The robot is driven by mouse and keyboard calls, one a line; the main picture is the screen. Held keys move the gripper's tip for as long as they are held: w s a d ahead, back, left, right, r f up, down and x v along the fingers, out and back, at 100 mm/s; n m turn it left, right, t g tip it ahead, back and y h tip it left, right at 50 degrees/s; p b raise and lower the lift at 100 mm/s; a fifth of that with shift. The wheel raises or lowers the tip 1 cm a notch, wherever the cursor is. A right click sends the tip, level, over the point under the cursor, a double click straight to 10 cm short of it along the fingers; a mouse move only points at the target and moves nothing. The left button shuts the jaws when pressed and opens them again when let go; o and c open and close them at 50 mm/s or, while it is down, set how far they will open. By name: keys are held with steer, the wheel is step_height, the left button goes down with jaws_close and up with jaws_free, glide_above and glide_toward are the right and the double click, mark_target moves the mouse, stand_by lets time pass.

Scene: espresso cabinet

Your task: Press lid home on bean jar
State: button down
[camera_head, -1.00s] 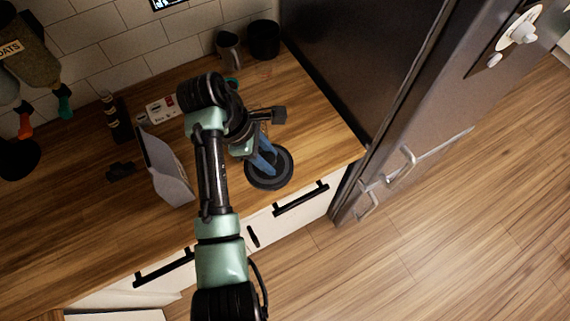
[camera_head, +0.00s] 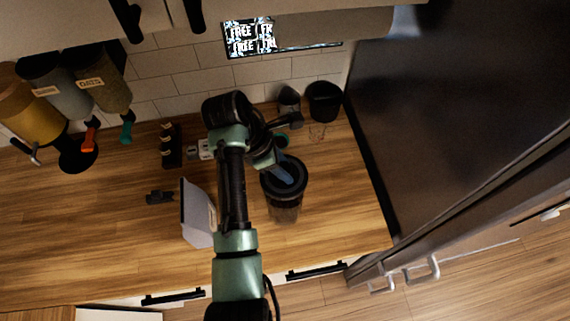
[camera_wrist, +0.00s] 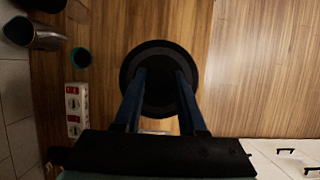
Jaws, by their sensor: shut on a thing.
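The bean jar (camera_head: 285,213) stands on the wooden counter as a dark, see-through body. The round black lid (camera_head: 299,194) is at its top; whether a gap is left between them I cannot tell. My gripper (camera_head: 284,176) comes down over the lid with its blue fingers on the lid's middle. In the wrist view, the lid (camera_wrist: 160,48) is a dark disc with both fingers of my gripper (camera_wrist: 160,76) closed on its centre part. The lid hides most of the jar there.
A grey angled stand (camera_head: 196,215) is left of my arm. A power strip (camera_head: 200,149), a black cup (camera_head: 323,101) and a metal cup (camera_head: 289,99) are towards the wall. A dark fridge (camera_head: 450,110) bounds the right. Counter right of the jar is clear.

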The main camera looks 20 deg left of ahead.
steer(key=shift+w+f, duration=0.2)
steer(key=shift+s+f+b, duration=0.2)
steer(key=shift+f+b, duration=0.15)
steer(key=shift+f, duration=0.4)
steer(key=shift+w+f+b, duration=0.15)
steer(key=shift+f+b, duration=0.35)
steer(key=shift+f, duration=1.1)
steer(key=shift+f+p, duration=0.1)
steer(key=shift+p, duration=0.55)
steer(key=shift+f, duration=0.7)
stand_by(2.0)
jaws_free()
stand_by(0.4)
